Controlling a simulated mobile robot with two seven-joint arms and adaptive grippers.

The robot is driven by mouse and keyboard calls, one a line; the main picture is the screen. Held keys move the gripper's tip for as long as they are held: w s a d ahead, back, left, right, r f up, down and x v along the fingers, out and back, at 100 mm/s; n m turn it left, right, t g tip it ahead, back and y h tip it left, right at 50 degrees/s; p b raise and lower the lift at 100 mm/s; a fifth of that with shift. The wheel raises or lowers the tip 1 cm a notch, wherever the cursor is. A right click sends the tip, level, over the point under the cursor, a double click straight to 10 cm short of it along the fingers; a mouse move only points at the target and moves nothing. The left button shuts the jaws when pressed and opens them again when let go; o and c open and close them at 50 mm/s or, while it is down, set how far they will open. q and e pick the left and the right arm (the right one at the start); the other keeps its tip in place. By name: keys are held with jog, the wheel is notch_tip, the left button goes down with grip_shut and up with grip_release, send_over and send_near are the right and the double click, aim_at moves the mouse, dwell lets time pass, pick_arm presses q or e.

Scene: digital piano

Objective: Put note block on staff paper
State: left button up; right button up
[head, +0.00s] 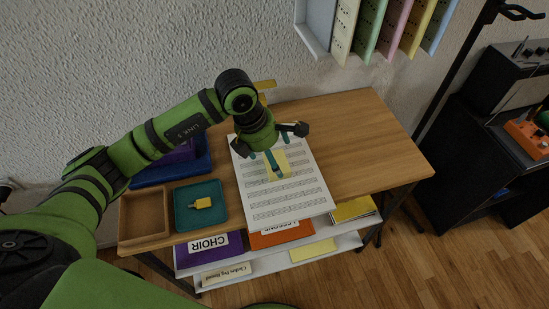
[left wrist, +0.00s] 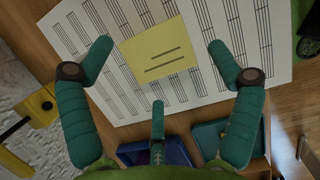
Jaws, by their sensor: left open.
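A flat yellow square, which looks like the note block (left wrist: 157,52), has two dark lines on its face. It lies on the white staff paper (left wrist: 235,20) and also shows in the head view (head: 281,170), partly behind a finger. The staff paper (head: 290,208) lies on the wooden table. My left gripper (head: 269,158) is over the paper at the yellow square. In the left wrist view its fingers (left wrist: 158,68) are spread around the square with nothing between them. Whether a fingertip touches it, I cannot tell. My right gripper is out of view.
A teal tray (head: 219,190) with a small yellow piece (head: 202,203), an empty wooden tray (head: 126,215) and a blue tray (head: 205,172) stand left of the paper. The tabletop (head: 365,150) right of it is clear. Coloured files hang on the wall behind.

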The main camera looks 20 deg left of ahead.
pick_arm(q)
jog(key=v, duration=0.9)
jog(key=shift+r, duration=0.25)
jog(key=shift+s, duration=0.1)
